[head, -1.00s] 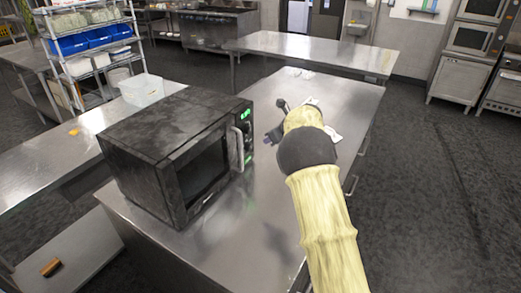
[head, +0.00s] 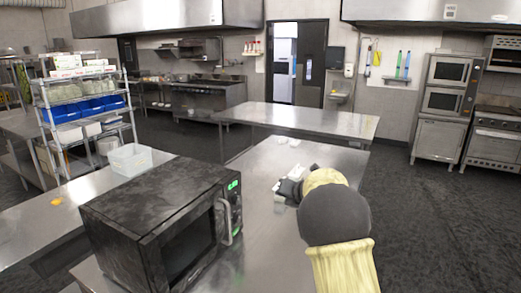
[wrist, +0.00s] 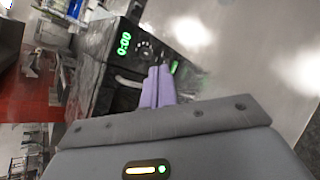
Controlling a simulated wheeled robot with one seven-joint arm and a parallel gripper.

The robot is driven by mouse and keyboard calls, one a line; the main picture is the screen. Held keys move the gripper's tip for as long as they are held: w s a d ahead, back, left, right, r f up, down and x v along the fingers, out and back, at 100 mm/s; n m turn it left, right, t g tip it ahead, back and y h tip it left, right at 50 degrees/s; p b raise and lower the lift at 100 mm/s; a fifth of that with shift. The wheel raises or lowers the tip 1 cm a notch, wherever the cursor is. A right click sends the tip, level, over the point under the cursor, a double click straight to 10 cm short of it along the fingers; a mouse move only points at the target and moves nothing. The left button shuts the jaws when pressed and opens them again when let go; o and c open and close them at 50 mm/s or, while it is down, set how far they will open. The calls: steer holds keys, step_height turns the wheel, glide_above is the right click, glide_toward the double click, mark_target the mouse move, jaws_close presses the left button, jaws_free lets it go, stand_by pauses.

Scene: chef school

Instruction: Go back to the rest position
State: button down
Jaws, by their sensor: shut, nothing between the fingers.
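My gripper (head: 284,190) is over the steel counter (head: 262,245), to the right of the black microwave (head: 140,205). In the wrist view its two lilac fingers (wrist: 158,86) are together with nothing between them. The microwave also shows in the wrist view (wrist: 95,85), behind the fingers, tilted by the camera's roll. Its door is shut and its display glows green. The gripper appears apart from the microwave. My forearm hides part of the counter's right side.
Small white items (head: 288,141) lie at the counter's far end. A clear plastic bin (head: 130,160) stands on the left counter. A shelf rack with blue bins (head: 90,108) is behind it. Another steel table (head: 300,120) stands beyond. Open dark floor (head: 425,215) is on the right.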

steer(key=s+d+f+m+h, duration=0.2)
steer(key=s+d+m+h, duration=0.65)
steer(key=m, duration=1.05)
steer(key=s+f+m+g, duration=0.2)
steer(key=s+m, duration=0.3)
steer(key=s, duration=0.5)
steer(key=s+f+m+g+y, duration=0.1)
steer(key=s+f+m+g, duration=0.2)
steer(key=s, duration=0.8)
steer(key=s+a+f+m+g+y, duration=0.1)
steer(key=s+f+m+g, duration=0.2)
steer(key=s+m, duration=0.4)
steer(key=s+f, duration=0.1)
steer(key=s, duration=0.3)
steer(key=shift+m, duration=0.4)
steer(key=shift+a+f+y, duration=0.1)
steer(key=shift+y, duration=0.15)
